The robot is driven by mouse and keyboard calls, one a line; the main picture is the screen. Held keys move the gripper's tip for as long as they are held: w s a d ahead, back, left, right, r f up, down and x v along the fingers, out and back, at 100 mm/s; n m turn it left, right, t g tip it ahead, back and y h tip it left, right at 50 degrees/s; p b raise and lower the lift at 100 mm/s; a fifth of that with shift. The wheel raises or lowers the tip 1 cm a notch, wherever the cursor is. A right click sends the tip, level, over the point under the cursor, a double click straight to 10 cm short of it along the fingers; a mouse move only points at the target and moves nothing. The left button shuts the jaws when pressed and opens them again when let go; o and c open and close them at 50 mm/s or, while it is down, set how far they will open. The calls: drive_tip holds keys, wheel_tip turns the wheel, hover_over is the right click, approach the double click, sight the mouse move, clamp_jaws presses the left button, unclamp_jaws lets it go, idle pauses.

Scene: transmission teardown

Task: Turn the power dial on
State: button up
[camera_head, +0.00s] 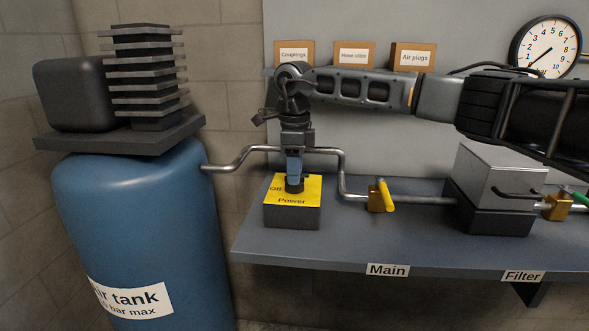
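The power dial (294,186) is a small dark knob on top of a box with a yellow top (305,192) marked "Power" and "Off". The box stands at the left end of the grey bench. My gripper (294,177) points straight down over the dial, with its fingertips at the knob. The fingers and wrist hide most of the dial, so its pointer and setting cannot be read. I cannot tell whether the fingers are closed on the knob or only around it.
My arm reaches in from the right above the bench (345,246). A pipe runs right from the blue air tank (140,230) to a yellow-handled valve (381,196) and a grey filter box (497,182). Small labelled boxes (354,56) and a gauge (546,46) are behind.

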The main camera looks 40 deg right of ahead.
drive_tip(key=shift+f, duration=0.1)
clamp_jaws()
idle(0.3)
drive_tip(key=shift+m, duration=0.3)
drive_tip(key=m, duration=0.3)
drive_tip(key=shift+m+p, duration=0.3)
drive_tip(key=shift+p, duration=0.1)
drive_tip(key=m, duration=0.4)
drive_tip(key=shift+m+p, duration=0.3)
drive_tip(key=shift+p, duration=0.1)
drive_tip(key=m, duration=0.4)
drive_tip(key=shift+p, duration=0.35)
drive_tip(key=m, duration=0.5)
drive_tip(key=shift+p, duration=0.35)
